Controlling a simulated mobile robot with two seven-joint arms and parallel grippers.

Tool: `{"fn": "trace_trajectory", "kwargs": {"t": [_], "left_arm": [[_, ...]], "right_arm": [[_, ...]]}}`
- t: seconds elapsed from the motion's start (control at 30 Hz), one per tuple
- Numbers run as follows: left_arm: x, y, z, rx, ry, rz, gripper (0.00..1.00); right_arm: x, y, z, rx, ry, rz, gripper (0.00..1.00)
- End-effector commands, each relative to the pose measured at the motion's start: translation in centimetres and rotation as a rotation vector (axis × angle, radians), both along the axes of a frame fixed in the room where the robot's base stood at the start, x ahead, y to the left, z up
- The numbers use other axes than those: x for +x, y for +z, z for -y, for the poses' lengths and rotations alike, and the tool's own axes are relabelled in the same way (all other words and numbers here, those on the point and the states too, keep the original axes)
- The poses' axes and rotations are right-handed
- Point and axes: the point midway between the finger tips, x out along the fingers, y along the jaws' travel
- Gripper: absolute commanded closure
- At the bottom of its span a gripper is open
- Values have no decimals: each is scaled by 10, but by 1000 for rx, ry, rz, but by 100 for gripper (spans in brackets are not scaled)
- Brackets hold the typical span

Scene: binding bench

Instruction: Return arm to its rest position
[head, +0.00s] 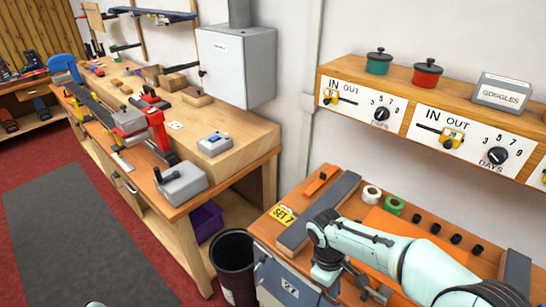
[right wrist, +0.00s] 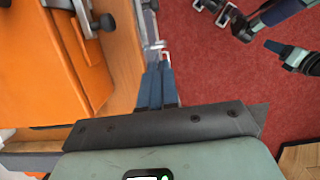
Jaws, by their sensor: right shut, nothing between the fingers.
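My right arm (head: 375,250) comes in from the lower right of the head view, teal and grey with a dark joint, bent over the near bench (head: 262,232). In the right wrist view my right gripper (right wrist: 157,52) shows as two dark blue fingers closed together with nothing between them. The fingers point past the bench edge, with red floor beyond. An orange board or surface (right wrist: 40,80) lies to their left. My left gripper cannot be made out in either view.
A grey box marked 27 (head: 285,285) and a black bin (head: 233,265) stand close by. A shelf with dials (head: 400,118) hangs above the near bench. White (head: 371,192) and green (head: 393,205) rolls lie on it. Open floor (head: 75,235) lies at left.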

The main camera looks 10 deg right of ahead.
Motion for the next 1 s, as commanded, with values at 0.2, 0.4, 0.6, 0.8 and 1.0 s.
{"fn": "trace_trajectory", "kwargs": {"t": [0.2,0.4,0.6,0.8,1.0], "left_arm": [[0,0,0,0,0,0,57],[0,0,0,0,0,0,57],[0,0,0,0,0,0,57],[0,0,0,0,0,0,57],[0,0,0,0,0,0,57]], "right_arm": [[-7,-61,-17,89,-55,-25,100],[-52,-190,-57,288,-311,-58,100],[-121,-281,-82,377,-695,-53,100],[-177,-321,-84,340,-982,-14,100],[-195,-331,-80,308,-1079,16,100]]}}
